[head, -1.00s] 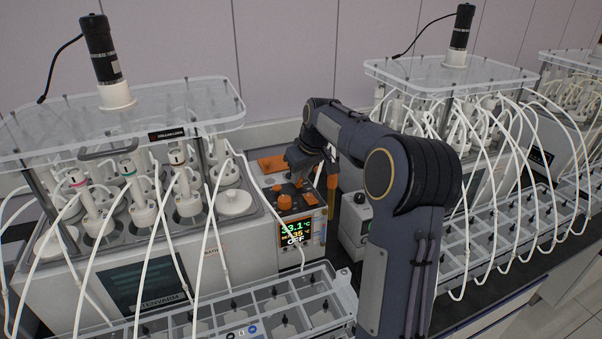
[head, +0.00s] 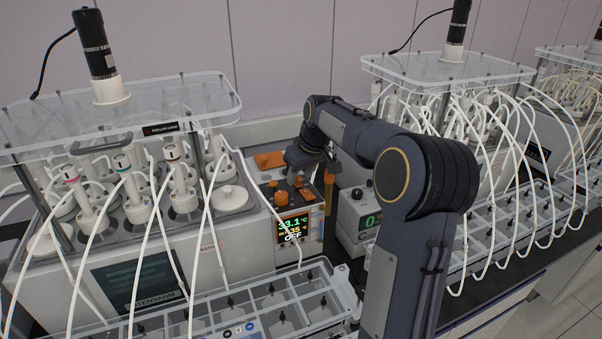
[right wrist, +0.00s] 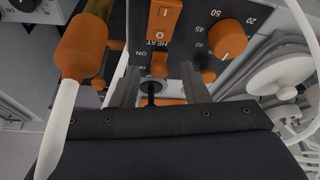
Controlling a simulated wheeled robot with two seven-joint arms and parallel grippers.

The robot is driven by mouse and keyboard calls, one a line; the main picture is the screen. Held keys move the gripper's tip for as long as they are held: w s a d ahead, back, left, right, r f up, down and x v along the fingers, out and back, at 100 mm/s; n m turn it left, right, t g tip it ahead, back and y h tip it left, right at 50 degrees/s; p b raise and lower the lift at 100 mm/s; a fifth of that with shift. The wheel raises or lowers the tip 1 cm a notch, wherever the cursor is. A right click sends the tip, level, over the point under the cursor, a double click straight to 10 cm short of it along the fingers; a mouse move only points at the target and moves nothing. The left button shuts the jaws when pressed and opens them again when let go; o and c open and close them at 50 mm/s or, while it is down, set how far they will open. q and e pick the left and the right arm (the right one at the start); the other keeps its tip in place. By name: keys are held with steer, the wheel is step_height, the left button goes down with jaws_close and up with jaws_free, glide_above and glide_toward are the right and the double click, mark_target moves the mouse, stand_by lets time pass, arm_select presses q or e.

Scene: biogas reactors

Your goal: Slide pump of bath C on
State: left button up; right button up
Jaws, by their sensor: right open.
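The heater head of the bath (head: 294,228) stands in the middle of the head view, its screen reading 33.1 °C and OFF. My right gripper (head: 301,170) is above its orange-controlled panel and partly covers it. In the right wrist view the open fingers of the right gripper (right wrist: 159,88) straddle a small dark post with a round cap (right wrist: 151,87). An orange slider (right wrist: 160,66) sits just beyond, between ON and OFF labels. The HEAT rocker (right wrist: 164,20) is further up. Contact with the slider cannot be told. My left gripper is out of view.
An orange dial knob (right wrist: 228,39) and a small orange knob (right wrist: 208,75) lie right of the fingers; an orange-capped pipe (right wrist: 80,48) is close on the left. A grey box with a green display (head: 358,217) stands beside the heater. White tubes (head: 160,230) hang around the reactors.

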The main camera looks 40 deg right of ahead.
steer(key=v, duration=0.7)
steer(key=shift+s+r+b, duration=0.2)
steer(key=shift+r+b, duration=0.15)
steer(key=shift+b, duration=0.1)
